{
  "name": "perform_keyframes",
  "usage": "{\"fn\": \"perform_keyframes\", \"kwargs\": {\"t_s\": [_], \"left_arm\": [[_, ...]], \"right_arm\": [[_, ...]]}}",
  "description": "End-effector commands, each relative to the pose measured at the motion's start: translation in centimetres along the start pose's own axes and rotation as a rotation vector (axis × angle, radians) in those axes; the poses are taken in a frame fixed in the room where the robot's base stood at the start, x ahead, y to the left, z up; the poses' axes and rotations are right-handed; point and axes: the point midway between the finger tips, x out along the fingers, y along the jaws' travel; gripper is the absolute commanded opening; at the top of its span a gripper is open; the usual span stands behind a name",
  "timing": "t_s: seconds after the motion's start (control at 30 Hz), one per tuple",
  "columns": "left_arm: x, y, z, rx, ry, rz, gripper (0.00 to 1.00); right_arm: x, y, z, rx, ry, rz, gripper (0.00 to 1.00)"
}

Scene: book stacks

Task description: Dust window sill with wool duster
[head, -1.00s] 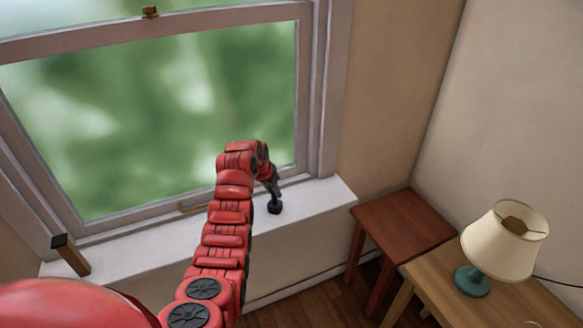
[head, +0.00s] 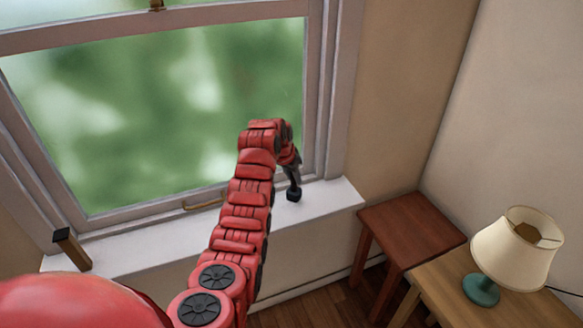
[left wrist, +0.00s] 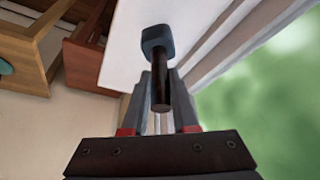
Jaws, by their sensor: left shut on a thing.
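The white window sill (head: 140,248) runs under the window in the head view and also shows in the left wrist view (left wrist: 120,52). My left gripper (head: 292,176) is over the sill near its right end. In the left wrist view its fingers (left wrist: 161,88) are shut on the dark handle of the wool duster (left wrist: 160,92). The duster's blue-grey head points away from the gripper, at the sill; I cannot tell for sure whether it touches. In the head view the duster (head: 294,195) is a small dark shape. My right gripper is out of view.
A wooden block with a dark top (head: 72,250) stands at the sill's left end. The window frame (head: 320,100) rises behind the sill. A red-brown side table (head: 412,228) and a wooden table (head: 450,295) with a lamp (head: 515,250) stand to the right.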

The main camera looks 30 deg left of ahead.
Motion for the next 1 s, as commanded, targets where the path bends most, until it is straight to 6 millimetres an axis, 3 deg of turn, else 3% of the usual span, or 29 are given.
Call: {"fn": "perform_keyframes", "kwargs": {"t_s": [0.4,1.0], "left_arm": [[-3.0,0.7,-2.0,0.002,0.002,0.0,0.0],[-3.3,0.8,-2.1,0.002,0.001,0.0,0.0]], "right_arm": [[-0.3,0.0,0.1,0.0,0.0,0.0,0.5],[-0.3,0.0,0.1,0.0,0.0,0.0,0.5]]}}
